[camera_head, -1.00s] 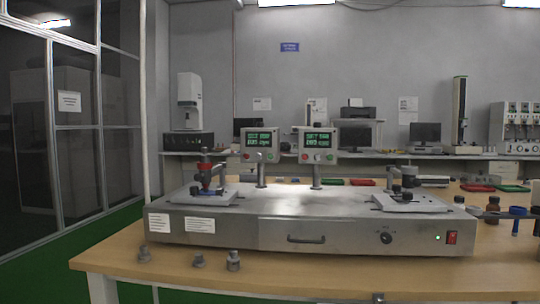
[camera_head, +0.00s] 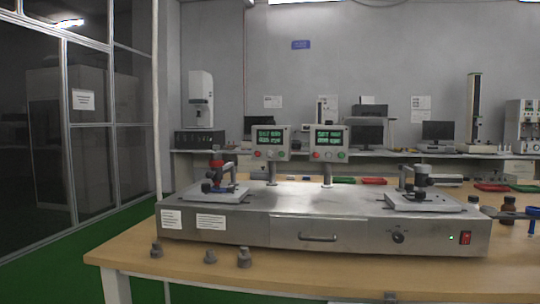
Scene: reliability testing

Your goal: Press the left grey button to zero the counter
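A steel bench machine (camera_head: 254,232) stands on a wooden table with two counter boxes on posts above it. The left counter box (camera_head: 286,137) has a lit green display (camera_head: 270,138) and a row of small buttons beneath it, a red one (camera_head: 270,154) among them. The right counter box (camera_head: 346,135) is alike, with its own green display (camera_head: 329,138). Neither of my grippers shows in this view.
The wooden table (camera_head: 200,283) has small grey metal weights (camera_head: 244,258) along its front left. A red power switch (camera_head: 465,238) and a black knob (camera_head: 398,237) sit on the machine's front. Brown bottles (camera_head: 509,209) stand at the right. Glass panels rise at the left.

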